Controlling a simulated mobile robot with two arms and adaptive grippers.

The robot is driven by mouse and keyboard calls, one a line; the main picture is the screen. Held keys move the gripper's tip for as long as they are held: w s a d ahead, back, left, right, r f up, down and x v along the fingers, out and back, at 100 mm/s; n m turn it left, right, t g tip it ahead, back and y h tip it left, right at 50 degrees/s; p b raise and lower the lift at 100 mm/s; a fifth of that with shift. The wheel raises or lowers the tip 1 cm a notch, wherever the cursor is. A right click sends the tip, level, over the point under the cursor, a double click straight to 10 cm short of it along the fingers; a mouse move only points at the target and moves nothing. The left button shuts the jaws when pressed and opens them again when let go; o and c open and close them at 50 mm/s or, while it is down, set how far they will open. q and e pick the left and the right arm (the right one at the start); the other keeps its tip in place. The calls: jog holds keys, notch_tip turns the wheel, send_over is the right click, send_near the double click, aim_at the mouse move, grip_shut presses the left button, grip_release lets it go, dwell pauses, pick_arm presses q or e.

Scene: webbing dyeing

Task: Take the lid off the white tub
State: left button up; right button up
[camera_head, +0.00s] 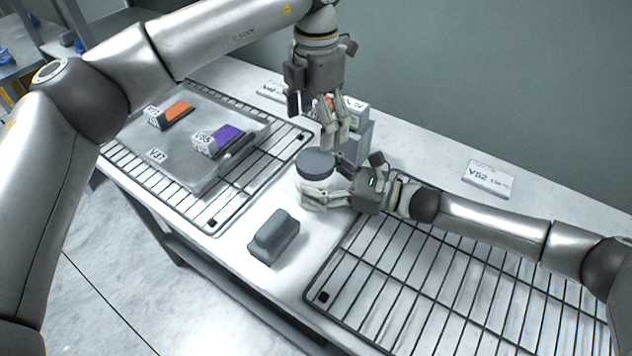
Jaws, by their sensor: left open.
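The white tub (306,182) stands on the table between the two wire racks, with its round dark grey lid (315,163) on top. My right gripper (320,186) reaches in from the right at tub height. Its fingers are closed around the tub's side just below the lid and hide much of the tub's body. My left gripper (334,143) points down from above, just behind and to the right of the lid. It is open and empty, with its fingertips apart from the lid as far as I can see.
A tray (175,169) with orange and purple labelled pieces sits on the left rack (268,165). The right rack (420,290) is empty. Grey boxes stand behind the tub; a label card (488,179) lies at right.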

aim_at(315, 159)
jog(key=c, duration=1)
pick_arm(q)
jog(key=shift+m, duration=0.4)
pick_arm(e)
jog(key=c, duration=0.3)
pick_arm(q)
jog(key=m, duration=0.4)
jog(key=shift+m, duration=0.3)
pick_arm(e)
jog(key=shift+c, duration=0.2)
pick_arm(q)
jog(key=m, duration=0.5)
jog(key=shift+s, duration=0.1)
jog(key=m, duration=0.5)
jog(key=shift+s+m, duration=0.1)
jog(key=shift+m, duration=0.2)
jog(key=m, duration=0.6)
jog(key=shift+a, duration=0.1)
jog(key=shift+f+m, duration=0.3)
jog(key=shift+f, duration=0.05)
notch_tip(315, 159, down, 7)
jog(key=shift+f, duration=0.15)
